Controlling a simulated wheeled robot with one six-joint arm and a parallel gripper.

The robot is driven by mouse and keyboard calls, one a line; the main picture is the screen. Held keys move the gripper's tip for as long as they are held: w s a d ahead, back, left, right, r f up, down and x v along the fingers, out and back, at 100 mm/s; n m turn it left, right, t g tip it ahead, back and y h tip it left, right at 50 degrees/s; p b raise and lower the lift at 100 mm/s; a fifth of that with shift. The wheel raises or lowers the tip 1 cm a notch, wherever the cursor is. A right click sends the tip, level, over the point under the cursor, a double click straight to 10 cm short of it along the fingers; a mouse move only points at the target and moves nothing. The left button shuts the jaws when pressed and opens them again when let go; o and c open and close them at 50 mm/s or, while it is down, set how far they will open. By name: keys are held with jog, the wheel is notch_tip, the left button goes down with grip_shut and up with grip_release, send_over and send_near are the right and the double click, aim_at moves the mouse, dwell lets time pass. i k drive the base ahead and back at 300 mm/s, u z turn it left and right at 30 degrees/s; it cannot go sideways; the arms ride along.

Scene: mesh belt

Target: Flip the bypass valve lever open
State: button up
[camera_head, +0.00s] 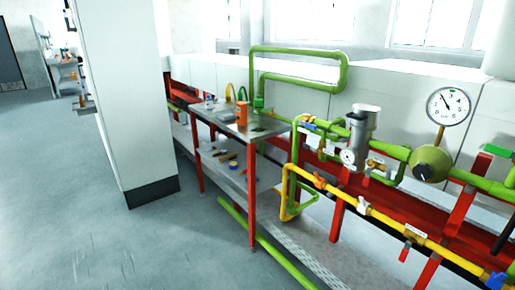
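Several valve levers show on the pipework at the right. An orange lever (320,180) sits on the yellow pipe (385,218). A whitish lever (363,204) is further along that pipe. A red lever (405,252) hangs below it, and a blue handle (496,280) is at the bottom right. A small yellow handle (377,164) sits by the green pipe (395,151). The tags are too small to read, so I cannot tell which lever is the bypass valve's or how it is set. My gripper is not in view.
A red-framed metal bench (251,195) with an orange cylinder (242,114) and small parts stands left of the pipes. A large gauge (448,106) rises at the right. Red posts carry the pipes. The floor (110,235) in front is clear.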

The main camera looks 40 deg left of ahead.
aim_at(314, 150)
jog(key=u, duration=0.15)
jog(key=k, duration=0.1)
jog(key=u, duration=1.15)
jog(key=i, duration=2.05)
jog(key=z, duration=0.15)
